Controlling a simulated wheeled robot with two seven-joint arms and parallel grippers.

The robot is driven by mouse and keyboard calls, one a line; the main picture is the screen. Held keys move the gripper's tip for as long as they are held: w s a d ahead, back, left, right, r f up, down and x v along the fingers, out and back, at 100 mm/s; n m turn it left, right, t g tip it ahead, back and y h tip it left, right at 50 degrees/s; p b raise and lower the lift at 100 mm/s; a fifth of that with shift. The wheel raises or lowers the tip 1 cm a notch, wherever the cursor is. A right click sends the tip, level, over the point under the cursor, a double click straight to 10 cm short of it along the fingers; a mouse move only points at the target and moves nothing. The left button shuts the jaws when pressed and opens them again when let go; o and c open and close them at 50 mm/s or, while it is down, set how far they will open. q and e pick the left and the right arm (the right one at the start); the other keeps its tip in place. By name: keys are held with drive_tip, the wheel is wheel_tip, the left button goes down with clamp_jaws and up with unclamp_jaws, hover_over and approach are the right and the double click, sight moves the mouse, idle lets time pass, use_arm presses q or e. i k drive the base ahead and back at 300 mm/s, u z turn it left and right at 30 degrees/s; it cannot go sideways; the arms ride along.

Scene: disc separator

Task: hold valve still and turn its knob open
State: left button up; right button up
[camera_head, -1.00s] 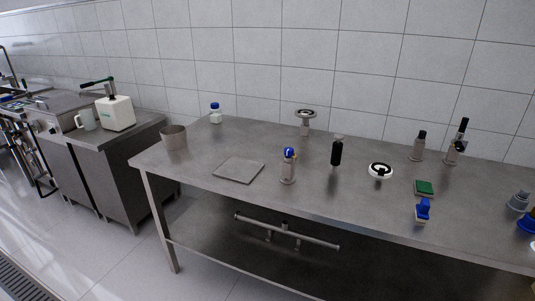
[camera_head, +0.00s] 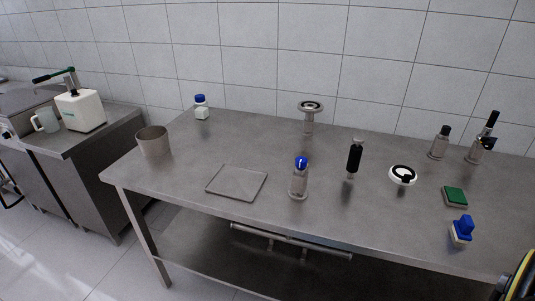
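A small steel fitting with a blue knob-like top (camera_head: 300,178) stands upright near the middle of the steel table. It looks most like the valve, though I cannot be sure at this distance. A blue part on a pale base (camera_head: 461,230) lies near the front edge on the right. Neither of my grippers is recognisable in the head view, and nothing touches these objects.
The steel table (camera_head: 222,138) also holds a beaker (camera_head: 153,142), flat plate (camera_head: 236,182), black-handled tool (camera_head: 354,157), white ring (camera_head: 403,174) and green block (camera_head: 454,196). A yellow-black curved part (camera_head: 518,284), unclear, shows bottom right.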

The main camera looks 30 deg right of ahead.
sight(301, 162)
drive_tip(key=z, duration=0.4)
drive_tip(key=i, duration=0.75)
drive_tip(key=z, duration=0.75)
